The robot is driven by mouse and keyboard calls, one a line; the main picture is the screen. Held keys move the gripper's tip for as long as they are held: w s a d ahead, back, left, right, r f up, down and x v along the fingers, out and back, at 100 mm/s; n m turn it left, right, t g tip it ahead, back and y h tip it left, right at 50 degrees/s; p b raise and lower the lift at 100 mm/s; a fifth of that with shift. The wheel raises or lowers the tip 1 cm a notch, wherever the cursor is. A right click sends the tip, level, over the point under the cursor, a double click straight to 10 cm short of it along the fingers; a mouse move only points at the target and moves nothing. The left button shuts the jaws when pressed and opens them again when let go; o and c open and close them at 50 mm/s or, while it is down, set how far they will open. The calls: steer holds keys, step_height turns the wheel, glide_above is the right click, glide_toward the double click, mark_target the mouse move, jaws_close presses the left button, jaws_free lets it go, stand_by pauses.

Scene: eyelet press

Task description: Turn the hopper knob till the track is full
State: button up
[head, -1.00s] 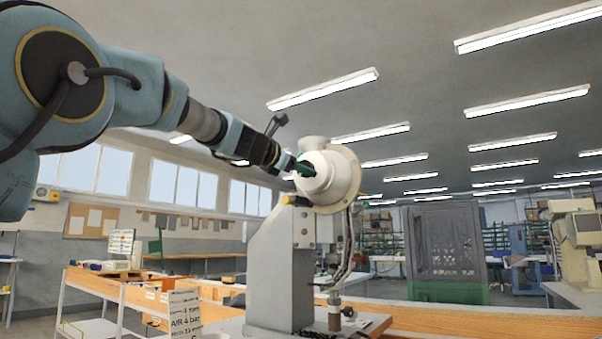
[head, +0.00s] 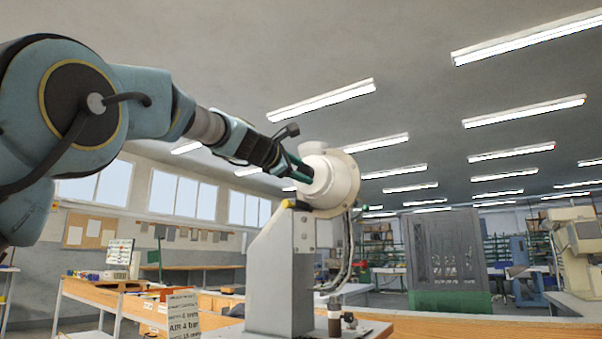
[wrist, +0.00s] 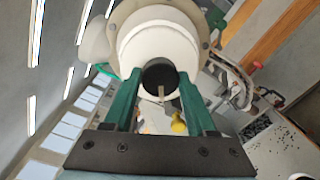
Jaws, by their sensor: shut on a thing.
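The white hopper drum (head: 334,178) sits on top of the grey press (head: 281,272); it also shows in the wrist view (wrist: 155,45). Its black knob (wrist: 160,76), with a pale mark at its lower edge, faces my gripper. My gripper (wrist: 159,84) has its green fingers shut on the knob, one at each side. In the head view my gripper (head: 299,170) meets the drum's left face and hides the knob. The curved track (head: 346,245) runs down from the hopper's right side. I cannot tell how full it is.
Dark specks (wrist: 258,128) lie on the pale surface at right. A printed sign (head: 184,313) stands left of the press. The space above the hopper is clear.

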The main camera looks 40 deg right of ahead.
steer(key=shift+f, duration=0.1)
steer(key=o, duration=1.4)
steer(key=b+v, duration=0.2)
steer(key=v, duration=0.8)
steer(key=shift+a+b, duration=0.4)
